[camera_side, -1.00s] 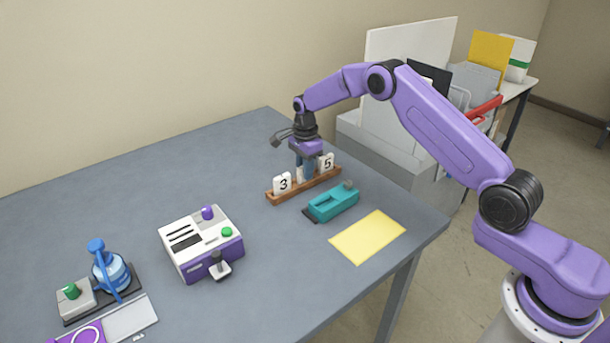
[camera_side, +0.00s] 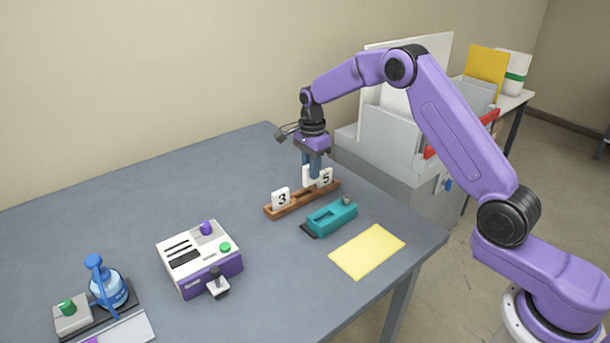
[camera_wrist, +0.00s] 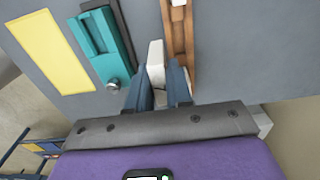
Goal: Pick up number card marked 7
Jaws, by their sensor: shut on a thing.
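My gripper (camera_side: 312,176) is shut on a white card (camera_wrist: 155,60), raised a little above the wooden rack (camera_side: 279,209). The fingers cover much of this card in the side view, and its number cannot be read in either view. The card marked 3 (camera_side: 281,199) stands at the left end of the rack. The card marked 5 (camera_side: 327,178) shows right beside the fingers, toward the rack's right end. The rack also shows in the wrist view (camera_wrist: 180,45), beside the held card.
A teal stapler-like tool (camera_side: 332,218) lies just in front of the rack, with a yellow sheet (camera_side: 367,251) nearby. The table behind the rack is clear.

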